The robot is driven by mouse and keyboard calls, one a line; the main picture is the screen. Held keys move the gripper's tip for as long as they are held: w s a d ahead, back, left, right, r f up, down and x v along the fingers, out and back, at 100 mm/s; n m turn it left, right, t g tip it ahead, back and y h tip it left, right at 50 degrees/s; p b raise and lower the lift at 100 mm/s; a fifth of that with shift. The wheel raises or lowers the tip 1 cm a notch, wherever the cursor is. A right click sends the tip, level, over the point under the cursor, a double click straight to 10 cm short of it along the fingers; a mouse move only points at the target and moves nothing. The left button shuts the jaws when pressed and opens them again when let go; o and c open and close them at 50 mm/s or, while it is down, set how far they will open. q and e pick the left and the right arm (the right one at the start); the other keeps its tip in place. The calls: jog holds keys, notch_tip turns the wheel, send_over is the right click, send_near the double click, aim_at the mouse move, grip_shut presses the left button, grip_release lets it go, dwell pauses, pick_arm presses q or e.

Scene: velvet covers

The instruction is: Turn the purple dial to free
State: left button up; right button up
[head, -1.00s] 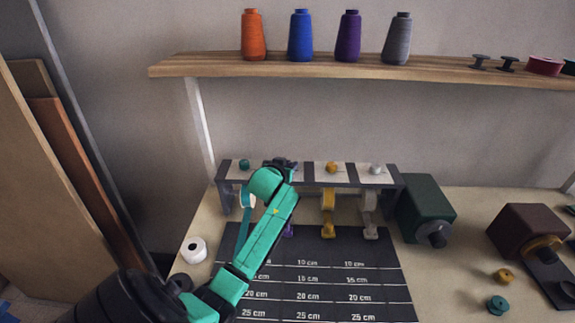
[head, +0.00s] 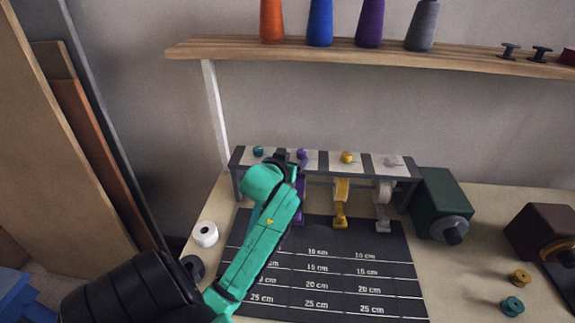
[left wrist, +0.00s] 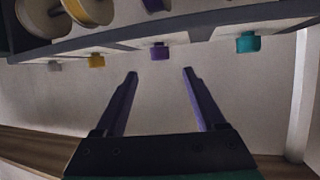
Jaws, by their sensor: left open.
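The purple dial (head: 302,155) sits on top of the striped rack (head: 322,161), between the teal dial (head: 258,151) and the yellow dial (head: 347,157). It also shows in the left wrist view (left wrist: 159,51), where the rack appears upside down. My left gripper (head: 284,158) is at the rack's top, just left of the purple dial in the head view. In the left wrist view the open fingers (left wrist: 160,74) are empty, with the purple dial lined up between and beyond their tips, apart from them. The dial's pointer marking is too small to read. My right gripper is out of view.
A white dial (head: 391,160) is at the rack's right. Tape rolls hang under the rack, above a black measuring mat (head: 340,262). A green box (head: 440,200) stands right of the rack. A white roll (head: 205,233) lies left of the mat. A shelf (head: 380,53) with thread spools runs above.

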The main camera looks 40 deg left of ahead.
aim_at(301, 152)
pick_arm(q)
jog(key=v, duration=0.4)
jog(key=shift+s+d+r, duration=0.15)
jog(key=shift+s, duration=0.15)
jog(key=shift+m+t+h, duration=0.3)
jog(key=shift+m+h, duration=0.4)
jog(key=p+x, duration=0.1)
jog(key=x, duration=0.3)
jog(key=a+p+x, duration=0.1)
jog(key=p+x, duration=0.1)
jog(key=x, duration=0.3)
jog(key=p+x, duration=0.2)
jog(key=x, duration=0.2)
jog(key=shift+a, duration=0.45)
jog(key=shift+w, duration=0.45)
grip_shut()
